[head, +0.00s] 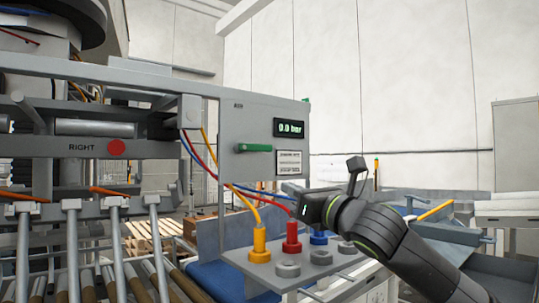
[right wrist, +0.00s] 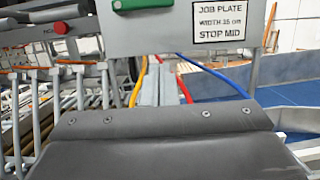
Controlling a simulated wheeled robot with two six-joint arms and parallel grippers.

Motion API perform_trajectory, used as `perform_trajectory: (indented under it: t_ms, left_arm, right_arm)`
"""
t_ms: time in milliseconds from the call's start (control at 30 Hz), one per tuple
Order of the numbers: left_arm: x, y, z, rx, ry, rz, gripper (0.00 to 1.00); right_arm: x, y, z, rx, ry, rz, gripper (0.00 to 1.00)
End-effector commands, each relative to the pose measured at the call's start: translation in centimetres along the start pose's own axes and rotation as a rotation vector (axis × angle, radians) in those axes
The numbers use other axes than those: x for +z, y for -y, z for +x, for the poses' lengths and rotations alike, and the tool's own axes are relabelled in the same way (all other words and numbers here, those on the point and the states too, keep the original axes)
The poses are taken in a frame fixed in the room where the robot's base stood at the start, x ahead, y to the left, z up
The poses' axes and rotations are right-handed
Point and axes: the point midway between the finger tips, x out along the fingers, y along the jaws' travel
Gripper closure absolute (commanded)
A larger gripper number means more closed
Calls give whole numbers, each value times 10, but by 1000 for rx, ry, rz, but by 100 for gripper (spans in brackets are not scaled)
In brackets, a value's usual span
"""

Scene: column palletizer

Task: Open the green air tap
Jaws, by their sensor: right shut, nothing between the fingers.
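The green air tap (head: 253,148) is a green bar handle lying level on the front of a grey control box (head: 240,118). Its lower edge also shows at the top of the right wrist view (right wrist: 130,4). The display (head: 289,127) beside it reads 0.0 bar. My right gripper (head: 308,208) is shut and empty, below and to the right of the tap, clear of it. My left gripper is not in view.
Yellow, red and blue hoses run to coloured plugs, yellow (head: 259,244), red (head: 292,237) and blue (head: 319,238), on a grey plate below the box. Grey sockets (head: 288,269) sit in front. A label (right wrist: 220,20) reads "STOP MID".

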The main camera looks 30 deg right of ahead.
Motion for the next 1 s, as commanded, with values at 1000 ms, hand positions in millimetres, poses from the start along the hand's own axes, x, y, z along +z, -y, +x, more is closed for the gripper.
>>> perform_trajectory:
  t_ms: [1000]
  left_arm:
    - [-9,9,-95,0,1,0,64]
  right_arm:
    - [36,-1,89,2,0,0,100]
